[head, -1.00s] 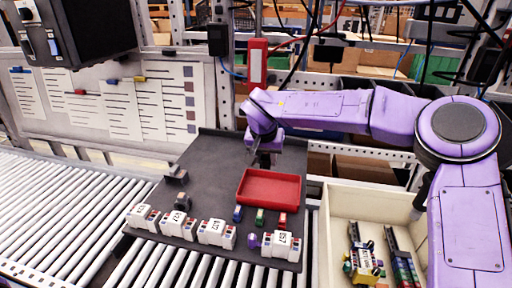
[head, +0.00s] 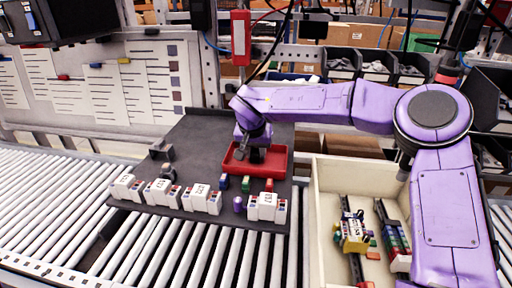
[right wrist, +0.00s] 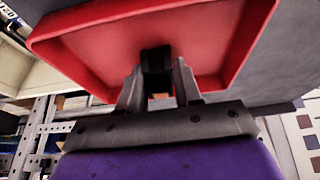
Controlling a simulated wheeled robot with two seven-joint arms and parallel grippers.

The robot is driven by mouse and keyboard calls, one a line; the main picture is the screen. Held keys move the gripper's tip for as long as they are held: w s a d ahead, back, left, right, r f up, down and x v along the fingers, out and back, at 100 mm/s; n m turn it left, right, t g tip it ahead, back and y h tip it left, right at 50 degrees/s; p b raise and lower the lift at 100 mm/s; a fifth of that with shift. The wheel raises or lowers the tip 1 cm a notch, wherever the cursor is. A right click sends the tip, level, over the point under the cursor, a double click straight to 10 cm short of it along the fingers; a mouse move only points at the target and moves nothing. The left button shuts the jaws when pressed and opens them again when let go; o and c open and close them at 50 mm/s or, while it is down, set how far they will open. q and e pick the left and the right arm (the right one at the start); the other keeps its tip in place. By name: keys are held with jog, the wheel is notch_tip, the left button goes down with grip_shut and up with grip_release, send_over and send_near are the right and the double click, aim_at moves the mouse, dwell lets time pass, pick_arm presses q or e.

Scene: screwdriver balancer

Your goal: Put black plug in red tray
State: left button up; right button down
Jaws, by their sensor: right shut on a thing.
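The red tray (head: 280,160) lies on the dark board, and its inside fills much of the right wrist view (right wrist: 95,50). My right gripper (head: 256,155) is over the tray. In the right wrist view the gripper (right wrist: 157,82) is shut on a small black plug (right wrist: 156,62), held between its fingertips with the tray floor behind it. I cannot tell whether the plug touches the tray floor. My left gripper is not in view.
The dark board (head: 205,145) carries several white labelled blocks (head: 198,197) along its front edge. Blue, green and red small pieces stand before the tray. Black pieces (head: 161,152) sit at the left. A cream bin (head: 330,185) with parts stands right; roller conveyor (head: 50,190) left.

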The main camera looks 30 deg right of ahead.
jog(key=c, duration=0.7)
grip_release()
jog(key=shift+s+r, duration=0.4)
jog(key=shift+s, duration=0.25)
jog(key=shift+w+f, duration=0.35)
jog(key=shift+w, duration=0.2)
jog(key=b+v, duration=0.1)
jog(key=v, duration=0.9)
jog(key=shift+s+a+r, duration=0.1)
jog(key=shift+s+r, duration=0.1)
jog(key=shift+r, duration=0.05)
